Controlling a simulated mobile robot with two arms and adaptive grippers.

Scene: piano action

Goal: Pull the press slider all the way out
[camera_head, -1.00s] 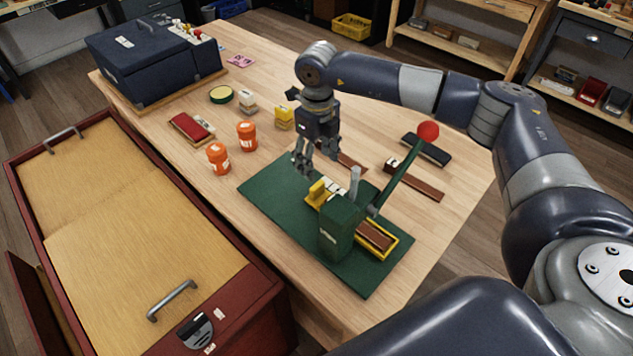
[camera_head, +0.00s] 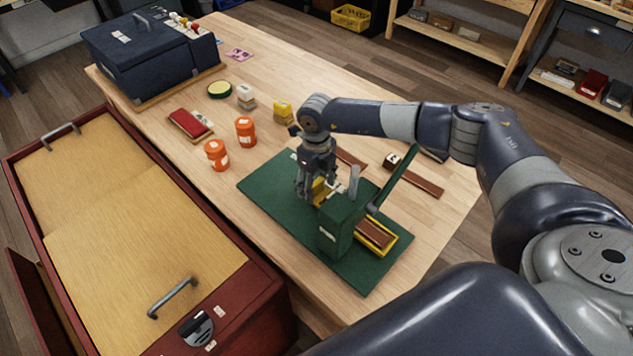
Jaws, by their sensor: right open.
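The green press (camera_head: 341,228) stands on a dark green mat (camera_head: 272,202) on the wooden table. Its slider is a yellow tray (camera_head: 388,246) with a brown piece in it, sticking out at the lower right of the press body. The slider's yellow handle end (camera_head: 320,190) shows at the upper left of the press. My right gripper (camera_head: 309,195) is open, pointing down with its fingers at the yellow handle end; I cannot tell whether they touch it. The press's green lever (camera_head: 394,177) slants up behind. My left gripper is not in view.
A brown strip with a pale block (camera_head: 416,176) lies at the right. A dark blue case (camera_head: 150,55) stands at the back left.

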